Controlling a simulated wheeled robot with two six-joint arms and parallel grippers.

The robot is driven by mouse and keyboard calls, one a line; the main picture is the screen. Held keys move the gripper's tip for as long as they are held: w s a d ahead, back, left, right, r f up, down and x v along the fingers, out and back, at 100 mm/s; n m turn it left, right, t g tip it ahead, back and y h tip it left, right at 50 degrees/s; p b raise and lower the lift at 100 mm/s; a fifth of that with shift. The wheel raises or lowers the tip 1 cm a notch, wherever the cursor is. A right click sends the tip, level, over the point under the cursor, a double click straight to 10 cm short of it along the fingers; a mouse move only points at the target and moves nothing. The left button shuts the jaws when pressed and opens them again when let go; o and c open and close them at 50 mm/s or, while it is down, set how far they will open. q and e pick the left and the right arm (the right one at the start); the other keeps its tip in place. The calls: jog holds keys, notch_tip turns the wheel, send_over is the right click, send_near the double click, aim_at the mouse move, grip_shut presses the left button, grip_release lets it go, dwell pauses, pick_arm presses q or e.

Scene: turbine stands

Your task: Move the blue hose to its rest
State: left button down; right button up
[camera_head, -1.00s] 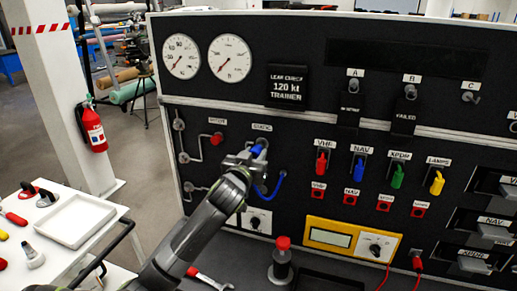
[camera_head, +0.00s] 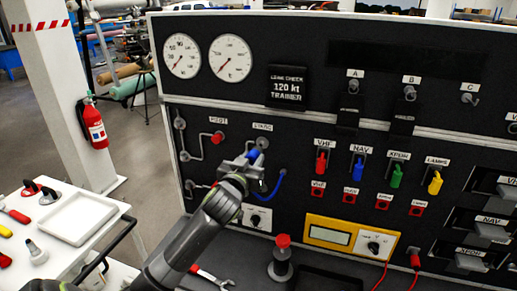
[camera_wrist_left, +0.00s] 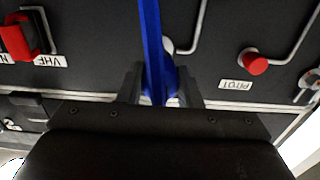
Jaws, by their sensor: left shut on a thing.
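The blue hose (camera_head: 276,188) hangs in a curve on the black panel below the STATIC label. Its upper blue end (camera_head: 254,154) is at my left gripper (camera_head: 246,163), close to the panel face. In the left wrist view the blue hose (camera_wrist_left: 151,50) runs down between the two fingers of my left gripper (camera_wrist_left: 160,88), which is shut on it. The gripper hides part of the hose and the panel behind it. I cannot make out a rest for the hose. My right gripper is not in view.
A red PITOT fitting (camera_head: 217,138) is left of the gripper. Coloured switch handles, such as the red VHF one (camera_head: 321,162), are to the right. A yellow meter (camera_head: 350,236), a red-capped bottle (camera_head: 282,262) and a wrench (camera_head: 213,279) are below.

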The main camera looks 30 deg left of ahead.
pick_arm(q)
notch_tip(320, 180, down, 17)
jog(key=s+b, duration=0.3)
jog(key=b, duration=0.3)
jog(key=shift+d+f+b+x, duration=0.1)
jog(key=shift+d+b+x, duration=0.1)
jog(key=shift+x, duration=0.6)
jog(key=shift+d+f+b+x, duration=0.1)
jog(key=shift+b+x, duration=0.1)
jog(key=shift+x, duration=0.6)
jog(key=shift+d+f+b+x, duration=0.1)
jog(key=shift+b+x, duration=0.1)
jog(key=shift+x, duration=0.6)
jog(key=shift+w+a+b, duration=0.1)
jog(key=shift+w+b, duration=0.3)
jog(key=shift+w+a+r+b, duration=0.1)
jog(key=shift+w+b, duration=0.2)
jog(key=shift+w, duration=0.15)
jog(key=shift+w+r, duration=0.15)
jog(key=shift+w+r, duration=0.1)
jog(key=shift+r, duration=0.05)
